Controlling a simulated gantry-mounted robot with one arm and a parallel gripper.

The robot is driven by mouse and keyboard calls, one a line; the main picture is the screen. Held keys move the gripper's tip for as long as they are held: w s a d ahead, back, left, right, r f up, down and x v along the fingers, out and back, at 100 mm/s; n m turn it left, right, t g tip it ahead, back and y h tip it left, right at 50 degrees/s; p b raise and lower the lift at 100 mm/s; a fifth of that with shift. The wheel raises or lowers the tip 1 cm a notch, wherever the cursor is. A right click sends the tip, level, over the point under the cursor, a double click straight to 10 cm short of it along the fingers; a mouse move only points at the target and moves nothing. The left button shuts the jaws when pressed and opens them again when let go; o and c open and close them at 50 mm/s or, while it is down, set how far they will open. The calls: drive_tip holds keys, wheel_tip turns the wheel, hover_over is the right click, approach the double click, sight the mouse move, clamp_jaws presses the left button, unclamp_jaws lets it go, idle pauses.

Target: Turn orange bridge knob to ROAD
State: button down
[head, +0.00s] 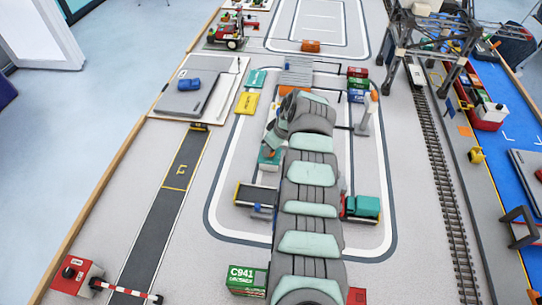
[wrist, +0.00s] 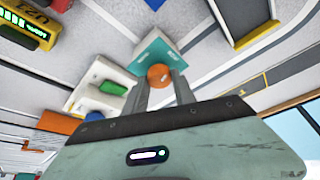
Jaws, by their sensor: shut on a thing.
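The orange knob (wrist: 160,76) sits on a teal box (wrist: 158,50) with a pale side, seen in the wrist view. My gripper (wrist: 161,84) has its two grey fingers on either side of the knob and is shut on it. Small white marks show on the teal box, too small to read, so I cannot tell which position the knob points to.
A white block (wrist: 105,98) with a green piece stands close to the left of the box in the wrist view. A black-and-yellow road piece (head: 256,195) lies near it in the head view. A teal truck (head: 363,207) is right of my arm. Railway track (head: 440,180) runs farther right.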

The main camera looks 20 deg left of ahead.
drive_tip(key=shift+w+f+n+b, duration=0.1)
drive_tip(key=shift+f+n+b, duration=0.55)
drive_tip(key=shift+b, duration=2.1)
drive_tip(key=shift+r+n+g+b, duration=0.3)
drive_tip(key=shift+r+b, duration=0.15)
drive_tip(key=shift+r, duration=0.1)
drive_tip(key=c, duration=1)
unclamp_jaws()
drive_tip(key=shift+c, duration=0.2)
drive_tip(key=shift+r, duration=0.15)
drive_tip(key=p+v, duration=0.3)
drive_tip(key=v, duration=0.7)
drive_tip(key=shift+d+r, duration=0.25)
